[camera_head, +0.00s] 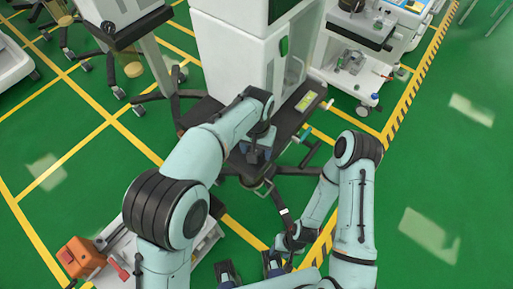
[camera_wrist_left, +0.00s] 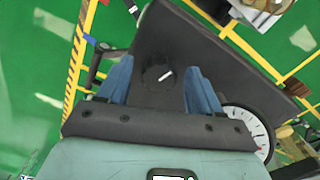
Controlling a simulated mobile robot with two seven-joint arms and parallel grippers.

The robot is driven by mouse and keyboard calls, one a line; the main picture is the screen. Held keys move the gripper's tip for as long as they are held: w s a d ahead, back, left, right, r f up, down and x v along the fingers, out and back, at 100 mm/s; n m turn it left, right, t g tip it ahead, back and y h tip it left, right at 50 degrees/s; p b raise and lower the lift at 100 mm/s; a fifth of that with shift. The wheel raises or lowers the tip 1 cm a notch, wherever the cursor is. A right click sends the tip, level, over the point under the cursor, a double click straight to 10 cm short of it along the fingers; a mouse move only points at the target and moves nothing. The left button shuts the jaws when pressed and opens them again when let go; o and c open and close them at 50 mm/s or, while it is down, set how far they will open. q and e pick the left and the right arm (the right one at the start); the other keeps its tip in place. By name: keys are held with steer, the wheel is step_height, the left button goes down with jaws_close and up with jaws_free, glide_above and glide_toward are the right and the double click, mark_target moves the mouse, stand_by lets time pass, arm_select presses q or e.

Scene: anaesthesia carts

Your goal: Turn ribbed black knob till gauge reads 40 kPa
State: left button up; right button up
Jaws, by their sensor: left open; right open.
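The black knob (camera_wrist_left: 157,74) with a white pointer mark sits on a dark grey panel (camera_wrist_left: 195,45) in the left wrist view. My left gripper (camera_wrist_left: 160,86) is open, its blue fingers on either side of the knob with visible gaps. The round white gauge (camera_wrist_left: 254,128) is partly hidden behind my gripper; its reading is not legible. In the head view my left gripper (camera_head: 256,155) is over the dark cart unit, and my forearm hides the knob and gauge. My right gripper (camera_head: 250,267) is open and empty, low at the bottom centre, away from the panel.
A white cabinet (camera_head: 232,52) stands behind the dark unit (camera_head: 289,118). Another equipment cart (camera_head: 352,72) is at the upper right. An orange box (camera_head: 80,257) is at the lower left. Green floor is free at the right.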

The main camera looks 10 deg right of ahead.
arm_select(q)
steer(key=c, duration=1.1)
steer(key=shift+o, duration=0.2)
steer(key=shift+m, duration=0.3)
arm_select(e)
steer(key=shift+w+r, duration=0.1)
steer(key=shift+r, duration=0.15)
arm_select(q)
steer(key=m+p, duration=0.3)
steer(key=m, duration=0.1)
steer(key=shift+w+r, duration=0.1)
steer(key=shift+r, duration=0.05)
steer(key=shift+m+p, duration=1.15)
steer(key=shift+m, duration=1.45)
arm_select(e)
steer(key=w+r, duration=0.3)
steer(key=r, duration=0.3)
steer(key=shift+w, duration=0.2)
